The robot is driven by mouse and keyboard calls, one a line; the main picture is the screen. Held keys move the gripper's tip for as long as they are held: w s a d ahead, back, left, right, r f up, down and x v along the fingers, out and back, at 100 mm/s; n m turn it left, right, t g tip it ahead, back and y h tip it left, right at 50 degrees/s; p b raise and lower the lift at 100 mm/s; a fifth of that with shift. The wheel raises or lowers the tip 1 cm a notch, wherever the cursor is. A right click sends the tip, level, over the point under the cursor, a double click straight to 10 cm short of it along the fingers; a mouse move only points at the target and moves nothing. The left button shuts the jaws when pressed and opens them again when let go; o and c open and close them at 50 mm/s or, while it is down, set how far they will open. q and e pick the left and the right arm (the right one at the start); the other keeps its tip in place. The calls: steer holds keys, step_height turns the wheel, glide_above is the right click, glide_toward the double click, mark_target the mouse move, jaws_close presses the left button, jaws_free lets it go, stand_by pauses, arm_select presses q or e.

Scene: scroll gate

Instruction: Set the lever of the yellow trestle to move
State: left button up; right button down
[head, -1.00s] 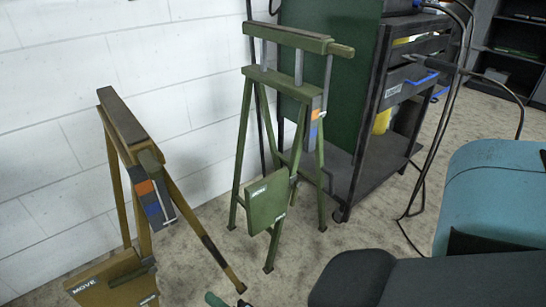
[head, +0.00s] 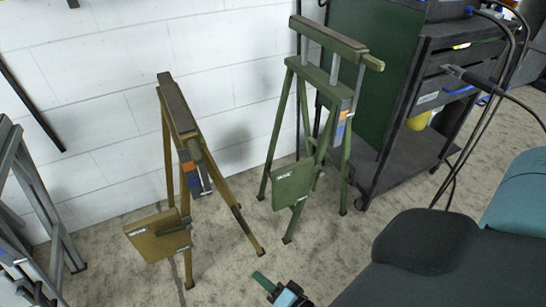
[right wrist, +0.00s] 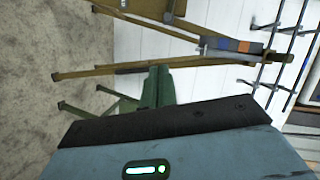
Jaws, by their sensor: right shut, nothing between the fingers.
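The yellow trestle (head: 181,110) stands upright by the white wall, left of the green one. Its column carries an orange, blue and grey marked strip (head: 194,175) with a pale bracket-like part; the lever's setting is too small to tell. A yellow board (head: 160,237) with unreadable white lettering hangs low on it. In the right wrist view the yellow trestle (right wrist: 150,67) lies sideways across the top, with its marked strip (right wrist: 228,45) at right. My right gripper (head: 261,277) is shut and empty, low in front of the trestle and apart from it. My left gripper is not visible.
A green trestle (head: 325,77) with a green board stands to the right. A grey trestle (head: 40,200) is at the left edge. A dark shelf cart (head: 400,165) with cables stands behind right. Floor (head: 120,285) before the yellow trestle is clear.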

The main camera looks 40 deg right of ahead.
steer(key=shift+s+d+r+n+g+p, duration=0.1)
steer(key=shift+s+r+n+g+p, duration=0.1)
steer(key=shift+s, duration=0.15)
steer(key=shift+s+r+n+g+p, duration=0.1)
steer(key=shift+s+n+p, duration=0.1)
steer(key=shift+s, duration=0.1)
